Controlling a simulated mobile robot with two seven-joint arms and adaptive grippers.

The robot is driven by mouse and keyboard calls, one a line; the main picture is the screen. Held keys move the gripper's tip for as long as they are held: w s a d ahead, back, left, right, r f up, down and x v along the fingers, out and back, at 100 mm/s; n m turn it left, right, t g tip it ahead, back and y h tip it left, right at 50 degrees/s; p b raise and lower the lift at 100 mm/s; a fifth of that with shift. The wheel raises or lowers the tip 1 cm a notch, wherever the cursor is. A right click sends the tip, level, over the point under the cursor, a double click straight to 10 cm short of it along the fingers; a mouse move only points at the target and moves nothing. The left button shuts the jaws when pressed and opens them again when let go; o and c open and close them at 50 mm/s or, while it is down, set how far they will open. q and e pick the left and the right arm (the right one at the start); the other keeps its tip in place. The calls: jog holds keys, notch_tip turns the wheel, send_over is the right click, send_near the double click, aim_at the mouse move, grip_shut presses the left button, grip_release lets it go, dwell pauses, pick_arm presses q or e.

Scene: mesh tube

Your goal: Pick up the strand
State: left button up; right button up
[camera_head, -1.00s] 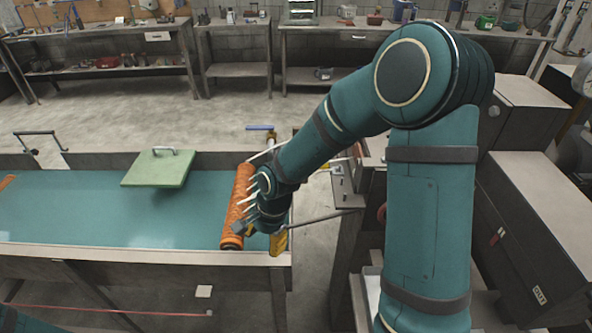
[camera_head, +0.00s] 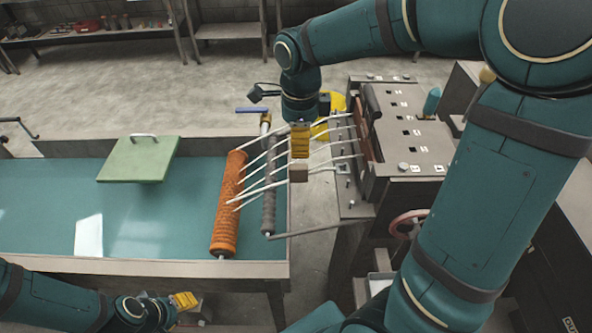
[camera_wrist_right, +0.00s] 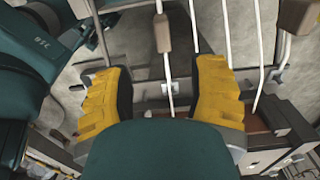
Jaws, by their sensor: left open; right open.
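Several thin white strands (camera_head: 252,169) run from the orange mesh roller (camera_head: 231,205) over a grey bar (camera_head: 269,190) to the machine at right. My right gripper (camera_head: 300,150) points down over the strands, to the right of the roller. In the right wrist view its yellow fingers stand apart, and one strand (camera_wrist_right: 168,72) passes between them lengthwise. A small brown block (camera_wrist_right: 163,35) sits on that strand, just beyond the fingers. Whether the fingers touch any strand is unclear. My left gripper (camera_head: 185,302) is open and empty at the lower left, in front of the tank.
A blue-green tank (camera_head: 60,215) with a raised rim lies left of the roller, with a green handled plate (camera_head: 138,160) at its back. The grey machine (camera_head: 408,145) stands close on the right. A thin rod (camera_head: 310,230) crosses the gap below the strands.

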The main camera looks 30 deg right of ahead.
aim_at(296, 166)
notch_tip(296, 166, down, 7)
jog(key=shift+b, duration=0.3)
jog(key=f, duration=0.4)
jog(key=shift+w+a+f, duration=0.1)
jog(key=shift+w+a, duration=0.1)
jog(key=shift+w, duration=0.2)
jog(key=shift+f, duration=0.4)
grip_shut()
